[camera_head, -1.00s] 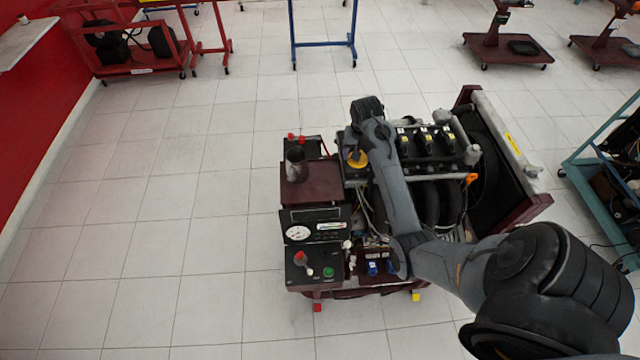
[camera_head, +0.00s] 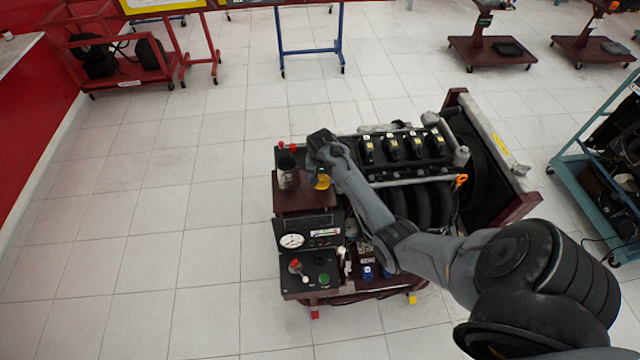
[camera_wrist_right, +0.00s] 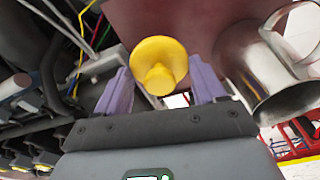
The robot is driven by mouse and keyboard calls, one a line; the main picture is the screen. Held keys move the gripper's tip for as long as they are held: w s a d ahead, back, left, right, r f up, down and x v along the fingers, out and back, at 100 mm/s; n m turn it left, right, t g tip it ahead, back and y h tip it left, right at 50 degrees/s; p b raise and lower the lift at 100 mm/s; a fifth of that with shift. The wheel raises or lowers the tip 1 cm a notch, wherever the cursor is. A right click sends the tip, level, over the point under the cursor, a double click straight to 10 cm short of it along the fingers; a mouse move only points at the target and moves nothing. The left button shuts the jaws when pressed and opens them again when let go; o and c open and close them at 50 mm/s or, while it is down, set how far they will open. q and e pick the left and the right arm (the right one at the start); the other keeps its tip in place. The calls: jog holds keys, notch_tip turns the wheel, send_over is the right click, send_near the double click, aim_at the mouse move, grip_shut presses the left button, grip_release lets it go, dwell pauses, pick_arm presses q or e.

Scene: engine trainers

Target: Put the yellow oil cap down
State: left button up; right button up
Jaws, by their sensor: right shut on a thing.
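The yellow oil cap (camera_head: 321,183) shows at the right edge of the dark red platform (camera_head: 300,202) on the engine trainer, partly covered by my right gripper (camera_head: 322,170). In the right wrist view the cap (camera_wrist_right: 160,64) sits between the two purple fingers of the gripper (camera_wrist_right: 162,82), which is shut on it. I cannot tell whether the cap touches the platform. A metal cup (camera_head: 288,173) stands on the platform just left of the cap. It also shows to the right of the cap in the right wrist view (camera_wrist_right: 262,75). My left gripper is not in view.
The engine (camera_head: 405,150) with black coils lies right of the gripper. A control panel with a gauge (camera_head: 291,241) and a red-topped knob (camera_head: 295,265) is in front of the platform. Red caps (camera_head: 281,146) stand behind the cup. The front part of the platform looks clear.

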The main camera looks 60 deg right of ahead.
aim_at(320, 183)
jog(key=shift+w+f, duration=0.25)
notch_tip(320, 183, down, 4)
jog(key=shift+r, duration=0.25)
jog(key=shift+f, duration=0.15)
jog(key=shift+f, duration=0.1)
jog(key=o, duration=0.7)
jog(key=shift+o, duration=0.2)
